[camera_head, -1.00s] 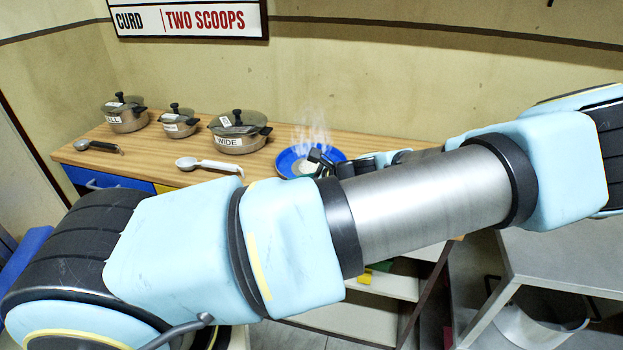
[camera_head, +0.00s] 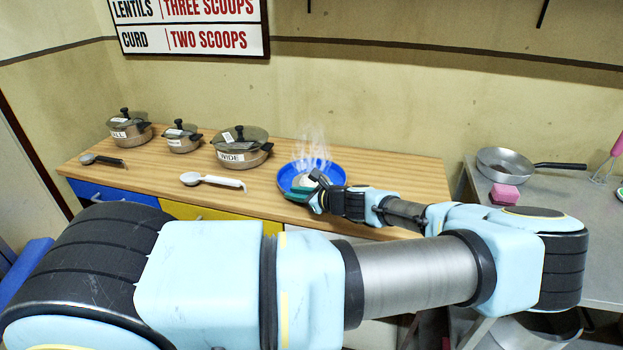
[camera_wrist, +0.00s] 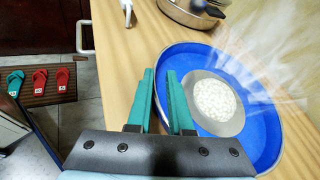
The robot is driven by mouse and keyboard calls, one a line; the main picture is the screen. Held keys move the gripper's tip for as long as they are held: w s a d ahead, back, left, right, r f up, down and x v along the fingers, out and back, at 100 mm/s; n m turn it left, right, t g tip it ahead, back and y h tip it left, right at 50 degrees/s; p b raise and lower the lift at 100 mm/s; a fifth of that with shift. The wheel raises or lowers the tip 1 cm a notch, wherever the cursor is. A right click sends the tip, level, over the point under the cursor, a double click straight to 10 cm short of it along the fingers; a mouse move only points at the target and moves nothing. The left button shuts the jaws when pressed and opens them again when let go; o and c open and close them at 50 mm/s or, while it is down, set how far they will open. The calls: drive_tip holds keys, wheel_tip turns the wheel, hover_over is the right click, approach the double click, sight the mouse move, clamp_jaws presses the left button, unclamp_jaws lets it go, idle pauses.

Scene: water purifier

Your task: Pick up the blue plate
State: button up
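The blue plate (camera_head: 333,171) lies near the front edge of the wooden counter, with a grey disc and a heap of white food in its middle and steam rising above. In the wrist view, the plate (camera_wrist: 268,140) fills the right side. My gripper (camera_head: 298,191) is at the plate's front left rim. In the wrist view, my gripper (camera_wrist: 160,75) shows two teal fingers with a narrow gap, and the plate's left rim passes between them. The gripper looks open; I cannot tell whether a finger touches the rim.
Several lidded pots (camera_head: 240,147) stand along the back left of the counter (camera_head: 400,165). A white-handled ladle (camera_head: 212,181) lies left of the plate. A pan (camera_head: 505,163) and a pink block (camera_head: 504,194) are on the metal table at right. Counter right of the plate is clear.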

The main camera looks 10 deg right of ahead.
drive_tip(key=shift+x, duration=1.15)
clamp_jaws()
idle(0.5)
